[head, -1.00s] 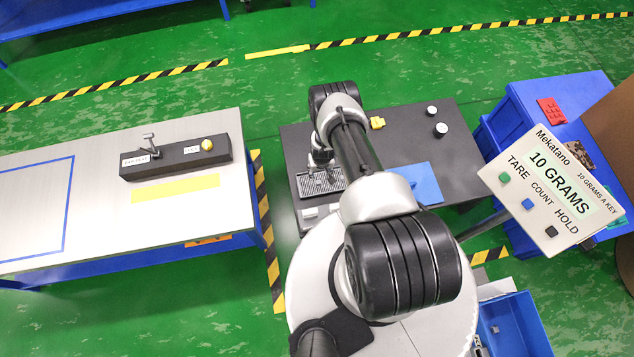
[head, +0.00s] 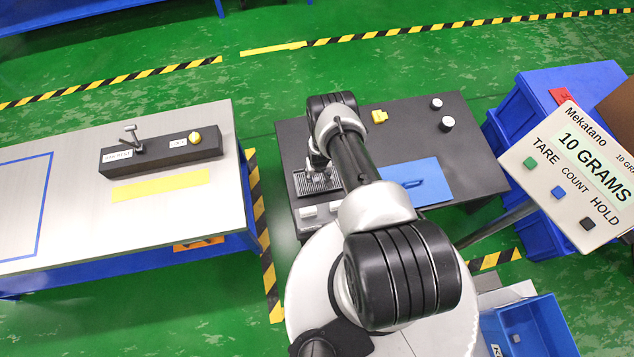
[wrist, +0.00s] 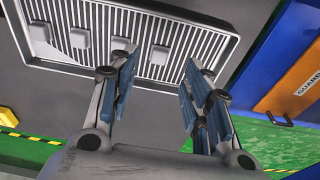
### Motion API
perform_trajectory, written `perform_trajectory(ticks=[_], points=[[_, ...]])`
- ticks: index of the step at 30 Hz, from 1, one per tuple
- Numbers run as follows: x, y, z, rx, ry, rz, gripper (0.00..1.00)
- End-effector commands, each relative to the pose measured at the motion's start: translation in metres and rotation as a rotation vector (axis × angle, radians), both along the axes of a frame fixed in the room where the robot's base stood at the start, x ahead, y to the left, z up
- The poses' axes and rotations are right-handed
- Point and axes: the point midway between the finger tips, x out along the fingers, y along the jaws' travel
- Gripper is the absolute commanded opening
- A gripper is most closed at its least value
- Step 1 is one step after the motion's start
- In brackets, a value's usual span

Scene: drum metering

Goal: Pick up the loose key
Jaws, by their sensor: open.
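A dark ribbed tray (head: 304,189) with a pale rim lies on the dark table's left part; in the wrist view its rim (wrist: 215,78) shows close up. Several small grey block-like keys show there: one by the left rim (wrist: 40,32), others on the ribs, such as this key (wrist: 79,38) and this one (wrist: 158,54). I cannot tell which is the loose key. My gripper (wrist: 160,72) is open with nothing between its fingers, and the tray lies beyond the fingertips. In the head view my gripper (head: 318,163) is at the tray, partly hidden by my arm.
Two pale blocks (head: 322,209) sit at the dark table's front left. A blue sheet (head: 410,172), a yellow piece (head: 379,116) and two white-topped cylinders (head: 447,124) share the table. The display (head: 575,170) reads 10 GRAMS. A blue bin (head: 535,330) holds a small grey block.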

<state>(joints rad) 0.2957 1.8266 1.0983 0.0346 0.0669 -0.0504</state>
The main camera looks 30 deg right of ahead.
Motion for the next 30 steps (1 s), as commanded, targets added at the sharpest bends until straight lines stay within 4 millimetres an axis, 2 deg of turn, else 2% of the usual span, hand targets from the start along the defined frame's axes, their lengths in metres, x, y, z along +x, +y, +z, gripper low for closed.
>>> perform_trajectory(ticks=[9, 12, 20, 30], points=[[0.006, -0.003, -0.044, 0.000, 0.000, 0.000, 0.45], [0.008, -0.004, -0.051, 0.000, 0.000, 0.000, 0.45], [0.009, -0.004, -0.051, 0.000, 0.000, 0.000, 0.45], [0.009, -0.004, -0.051, 0.000, 0.000, 0.000, 0.23]])
